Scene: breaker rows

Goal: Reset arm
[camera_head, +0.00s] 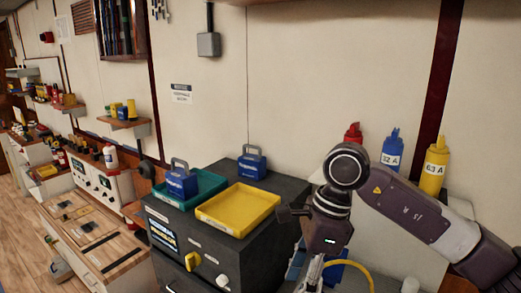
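My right arm comes in from the right edge and bends at a round dark joint in front of the wall. From there its wrist points down beside the dark cabinet (215,249). Silver parts of my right gripper (313,274) show at the bottom edge. The fingertips are not clearly visible, so I cannot tell whether it is open or shut. Some blue things and a yellow curved cable lie close to it, partly hidden. My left gripper is not in view.
On the cabinet are a teal tray (208,181), a yellow tray (236,222) and blue padlock-shaped blocks (252,166). Red (353,133), blue "32 A" (393,152) and yellow "63 A" (433,172) containers stand behind my arm. A wooden bench (125,262) runs along the left.

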